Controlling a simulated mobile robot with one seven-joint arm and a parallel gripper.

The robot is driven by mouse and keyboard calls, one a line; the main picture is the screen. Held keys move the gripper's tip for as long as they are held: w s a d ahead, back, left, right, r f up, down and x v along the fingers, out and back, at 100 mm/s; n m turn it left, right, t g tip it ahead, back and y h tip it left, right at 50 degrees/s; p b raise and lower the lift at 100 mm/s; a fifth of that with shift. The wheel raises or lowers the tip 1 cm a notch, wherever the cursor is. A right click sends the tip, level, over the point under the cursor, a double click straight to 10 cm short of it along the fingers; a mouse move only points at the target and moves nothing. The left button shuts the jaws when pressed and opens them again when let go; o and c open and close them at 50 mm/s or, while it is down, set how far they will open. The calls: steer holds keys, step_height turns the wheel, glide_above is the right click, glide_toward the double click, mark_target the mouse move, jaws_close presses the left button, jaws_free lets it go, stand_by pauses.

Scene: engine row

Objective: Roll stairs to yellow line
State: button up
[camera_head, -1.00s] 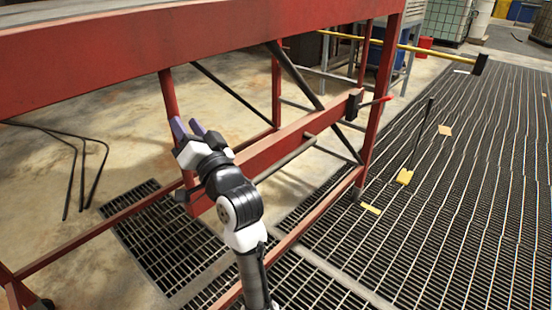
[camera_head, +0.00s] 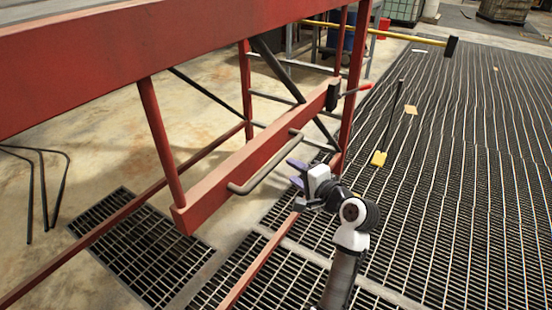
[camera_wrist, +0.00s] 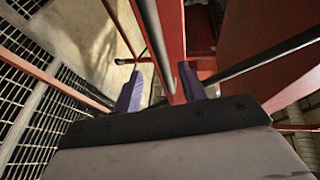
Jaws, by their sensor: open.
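The stairs show as a large red metal frame (camera_head: 150,55), with a lower red beam (camera_head: 235,165) that carries a grey bar handle (camera_head: 265,165). My gripper (camera_head: 297,173) is open and empty just right of the handle, its purple fingers pointing left toward it. In the wrist view a dark bar (camera_wrist: 152,32) and a red beam run down toward the gap between my fingers (camera_wrist: 161,90). I cannot tell whether they touch. No clear yellow floor line shows.
A long yellow bar with a dark end (camera_head: 390,33) juts out at the upper right. A thin black post (camera_head: 394,115) stands by the yellow piece. Floor grating (camera_head: 470,190) fills the open right side.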

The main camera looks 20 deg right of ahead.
mark_target(279, 162)
steer(key=p+x, duration=0.1)
steer(key=x, duration=0.8)
jaws_close()
